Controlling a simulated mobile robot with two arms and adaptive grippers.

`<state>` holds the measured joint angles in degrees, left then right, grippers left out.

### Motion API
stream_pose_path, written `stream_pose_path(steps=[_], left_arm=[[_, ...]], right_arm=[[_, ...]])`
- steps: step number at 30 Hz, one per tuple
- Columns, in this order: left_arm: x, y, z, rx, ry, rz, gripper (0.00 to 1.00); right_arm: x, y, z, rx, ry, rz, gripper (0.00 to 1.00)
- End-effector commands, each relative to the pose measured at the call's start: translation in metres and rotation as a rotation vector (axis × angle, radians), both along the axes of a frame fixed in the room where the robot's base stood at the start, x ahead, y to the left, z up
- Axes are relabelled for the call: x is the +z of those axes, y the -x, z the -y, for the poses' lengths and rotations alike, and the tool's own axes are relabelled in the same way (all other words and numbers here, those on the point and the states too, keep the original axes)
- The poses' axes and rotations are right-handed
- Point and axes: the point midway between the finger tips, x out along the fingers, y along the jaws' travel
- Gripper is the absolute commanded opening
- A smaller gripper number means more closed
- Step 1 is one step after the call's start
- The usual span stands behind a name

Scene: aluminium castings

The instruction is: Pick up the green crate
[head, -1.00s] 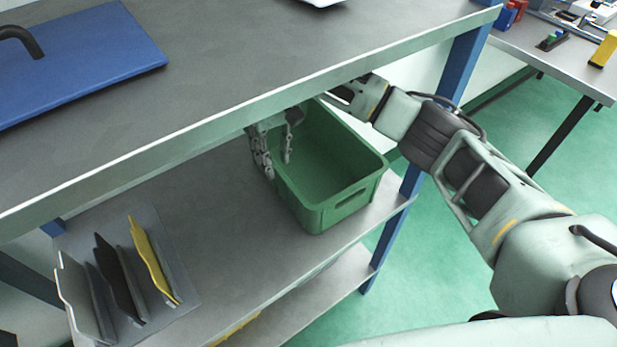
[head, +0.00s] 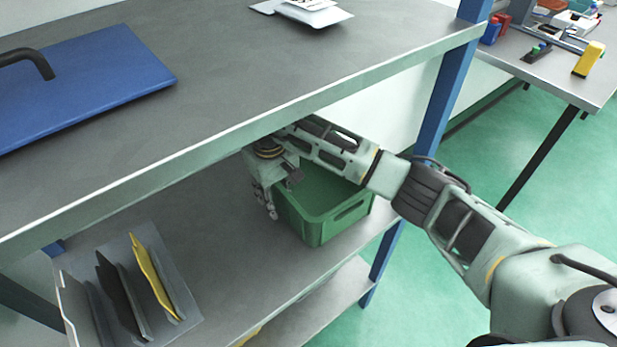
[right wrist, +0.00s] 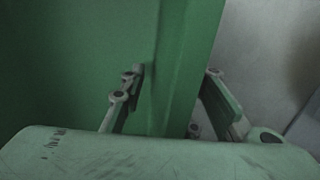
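The green crate (head: 345,216) stands on the middle shelf under the worktop, near the shelf's right end. Its far part is hidden by my right arm and the worktop edge. My right gripper (head: 281,192) is at the crate's left wall, pointing down. In the right wrist view, the fingers (right wrist: 172,90) straddle the green wall (right wrist: 180,60), one on each side. They look spread, with a small gap on the left side; contact on the right is unclear. My left gripper is not in view.
The worktop (head: 240,70) overhangs the shelf (head: 215,225) closely above my right arm. A rack (head: 180,285) with upright plates stands left on the shelf. A blue post (head: 440,110) is to the right. A blue plate (head: 90,85) lies on the worktop.

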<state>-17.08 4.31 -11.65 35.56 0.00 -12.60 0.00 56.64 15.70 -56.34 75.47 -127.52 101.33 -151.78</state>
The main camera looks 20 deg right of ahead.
Motion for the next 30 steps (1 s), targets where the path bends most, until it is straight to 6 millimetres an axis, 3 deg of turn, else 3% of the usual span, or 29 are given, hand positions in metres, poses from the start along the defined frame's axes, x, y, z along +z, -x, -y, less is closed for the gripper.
stream_pose_path(steps=[6, 16, 30], left_arm=[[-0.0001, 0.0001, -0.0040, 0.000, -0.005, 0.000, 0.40], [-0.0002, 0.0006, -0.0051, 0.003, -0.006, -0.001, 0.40], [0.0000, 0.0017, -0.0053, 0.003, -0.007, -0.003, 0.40]], right_arm=[[-0.0008, -0.0004, -0.0002, 0.000, -0.001, 0.002, 0.29], [-0.0006, -0.0004, -0.0001, 0.000, 0.000, 0.001, 0.00], [0.0007, -0.0010, 0.0000, 0.000, 0.000, 0.003, 0.00]])
